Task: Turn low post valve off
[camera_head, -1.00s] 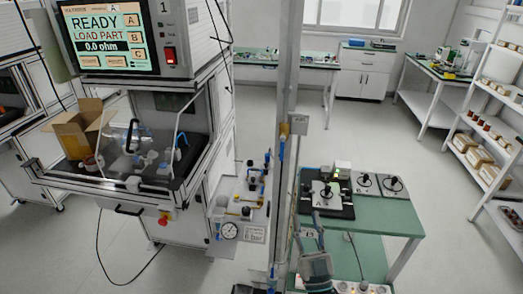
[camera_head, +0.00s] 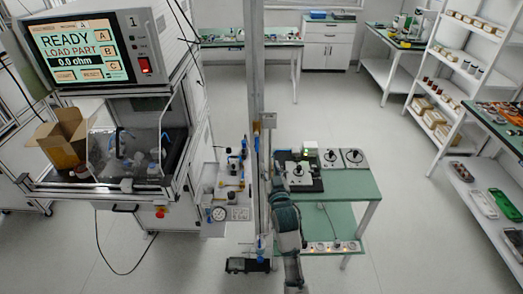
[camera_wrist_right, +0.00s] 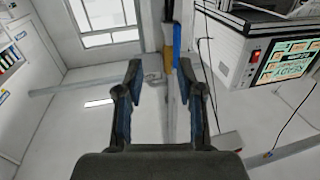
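A grey upright post (camera_head: 257,70) stands between the test bench and the green table. A small brass fitting (camera_head: 268,120) sits on the post. Lower down, a small blue part (camera_head: 261,243) shows near its foot; which is the low valve handle is too small to tell. My right gripper (camera_head: 279,168) is beside the post on its right, in front of the green table. In the right wrist view my right gripper (camera_wrist_right: 160,72) is open and empty. My left gripper is not in view.
The test bench with its lit screen (camera_head: 75,45) stands left. A panel with pipes and a gauge (camera_head: 219,214) is close left of the post. The green table (camera_head: 345,188) holds black devices. A power strip (camera_head: 330,246) is below.

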